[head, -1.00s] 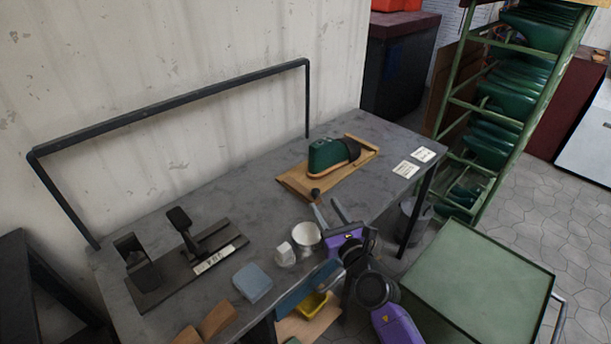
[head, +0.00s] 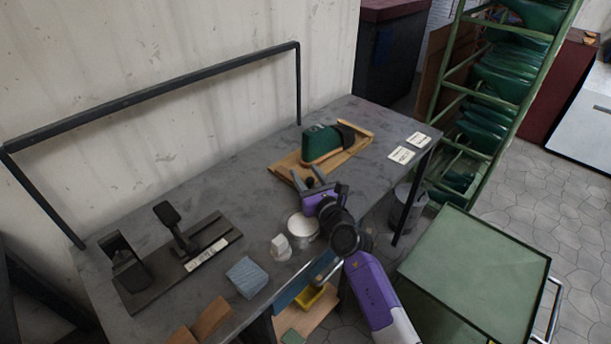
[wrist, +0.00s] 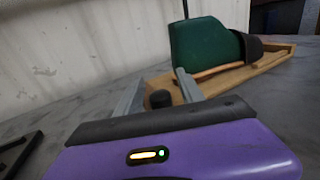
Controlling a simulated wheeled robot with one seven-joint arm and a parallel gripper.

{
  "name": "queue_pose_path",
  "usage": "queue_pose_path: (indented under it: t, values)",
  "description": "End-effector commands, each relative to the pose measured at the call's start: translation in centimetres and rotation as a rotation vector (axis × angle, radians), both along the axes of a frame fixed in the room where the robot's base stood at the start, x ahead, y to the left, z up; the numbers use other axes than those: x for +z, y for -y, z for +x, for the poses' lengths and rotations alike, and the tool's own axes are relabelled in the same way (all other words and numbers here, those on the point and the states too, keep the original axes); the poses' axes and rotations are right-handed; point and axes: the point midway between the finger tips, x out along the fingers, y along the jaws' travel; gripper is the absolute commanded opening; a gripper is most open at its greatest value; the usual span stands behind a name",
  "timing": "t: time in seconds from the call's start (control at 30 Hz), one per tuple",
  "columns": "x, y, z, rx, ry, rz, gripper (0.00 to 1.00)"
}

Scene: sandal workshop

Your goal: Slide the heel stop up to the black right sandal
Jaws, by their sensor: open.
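The black right sandal (head: 346,134) shows a black strap and tan sole around a green last, lying on a wooden board (head: 357,146) at the right of the bench. Its strap (wrist: 249,46) shows behind the green last in the wrist view. A dark round knob (wrist: 159,99), apparently of the heel stop, stands at the board's near end, in front of the last's heel. My gripper (head: 307,175) is open at that end. In the wrist view, its fingers (wrist: 159,88) stand on either side of the knob. Whether they touch it, I cannot tell; the stop's lower part is hidden.
A dark clamp-like fixture (head: 180,238) is farther left. White cards (head: 402,155) lie right of the board. Bare bench lies behind the bowl.

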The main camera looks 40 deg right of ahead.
Motion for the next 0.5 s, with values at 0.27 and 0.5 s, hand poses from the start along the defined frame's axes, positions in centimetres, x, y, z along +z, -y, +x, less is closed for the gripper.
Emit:
queue_pose_path:
  t: [0.27,0.5]
  values:
    - [0.01,0.13,0.36,0.0,-0.001,0.0,0.45]
    - [0.01,0.11,0.34,0.0,-0.001,0.0,0.1]
